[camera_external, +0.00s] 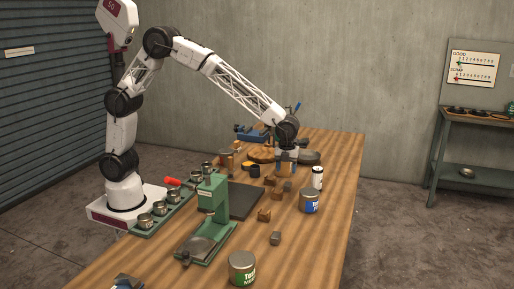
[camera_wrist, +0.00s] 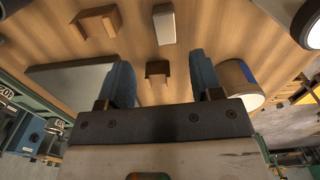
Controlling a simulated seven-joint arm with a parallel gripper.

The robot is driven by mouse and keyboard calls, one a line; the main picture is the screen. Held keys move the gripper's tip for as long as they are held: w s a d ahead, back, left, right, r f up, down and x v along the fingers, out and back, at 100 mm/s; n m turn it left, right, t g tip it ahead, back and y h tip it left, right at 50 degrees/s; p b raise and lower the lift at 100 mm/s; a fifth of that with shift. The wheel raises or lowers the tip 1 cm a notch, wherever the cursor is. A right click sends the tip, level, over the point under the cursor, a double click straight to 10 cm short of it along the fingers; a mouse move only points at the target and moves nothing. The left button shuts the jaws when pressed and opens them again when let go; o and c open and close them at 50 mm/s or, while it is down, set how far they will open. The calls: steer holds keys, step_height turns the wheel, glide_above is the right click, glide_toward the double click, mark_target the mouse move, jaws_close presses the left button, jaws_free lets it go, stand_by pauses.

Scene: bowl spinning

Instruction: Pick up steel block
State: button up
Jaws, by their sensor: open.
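A small grey block (camera_wrist: 164,24), which looks like the steel block, lies on the wooden table at the top middle of the wrist view. It appears to be the grey block (camera_external: 275,238) near the front of the table in the external view. My gripper (camera_external: 287,170) is open and points down over the table, farther back than that block. In the wrist view the blue fingers of my gripper (camera_wrist: 161,78) stand apart with nothing held. A brown notched block (camera_wrist: 158,70) shows between them, below; whether it is level with the fingertips I cannot tell.
Another brown block (camera_wrist: 97,20) lies left of the grey one. A dark flat plate (camera_external: 245,200) and a green press (camera_external: 213,205) stand to the left. A blue-labelled can (camera_external: 309,201), a white can (camera_external: 317,178) and a front can (camera_external: 242,268) stand nearby.

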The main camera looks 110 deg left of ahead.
mark_target(288, 184)
steer(key=shift+w+a+f, duration=0.15)
steer(key=shift+w+f, duration=0.1)
steer(key=shift+f, duration=0.1)
steer(key=shift+f, duration=1.2)
steer(key=shift+f, duration=0.1)
steer(key=shift+w+f, duration=0.1)
steer(key=shift+f, duration=2.4)
steer(key=shift+c, duration=0.4)
jaws_close()
